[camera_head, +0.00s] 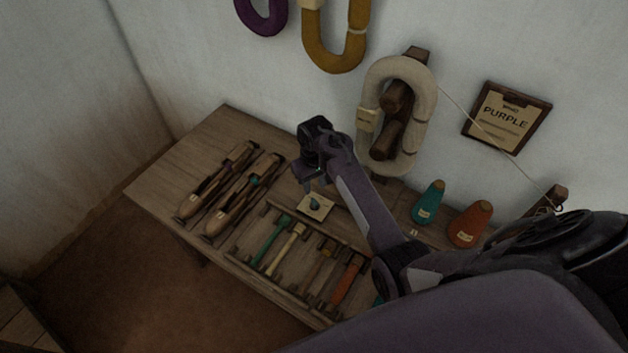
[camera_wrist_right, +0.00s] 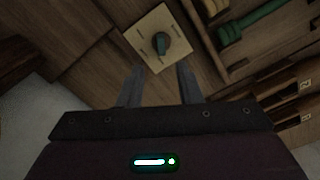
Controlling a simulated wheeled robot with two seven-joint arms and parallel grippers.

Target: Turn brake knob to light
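The brake knob (camera_head: 315,204) is a small dark teal knob on a square cream plate, set on the wooden bench top. It also shows in the right wrist view (camera_wrist_right: 161,44), near the top centre, with small marks on the plate (camera_wrist_right: 143,29) around it that I cannot read. My right gripper (camera_head: 311,187) is just above the knob in the head view. In the right wrist view its two fingers (camera_wrist_right: 161,82) are apart with nothing between them, and the knob lies beyond their tips, apart from them. My left gripper is in neither view.
Two wooden shuttles (camera_head: 232,188) lie left of the knob. A rack of bobbins (camera_head: 289,246) with coloured thread lies in front of it. Teal (camera_head: 429,202) and orange (camera_head: 470,225) cones stand to the right.

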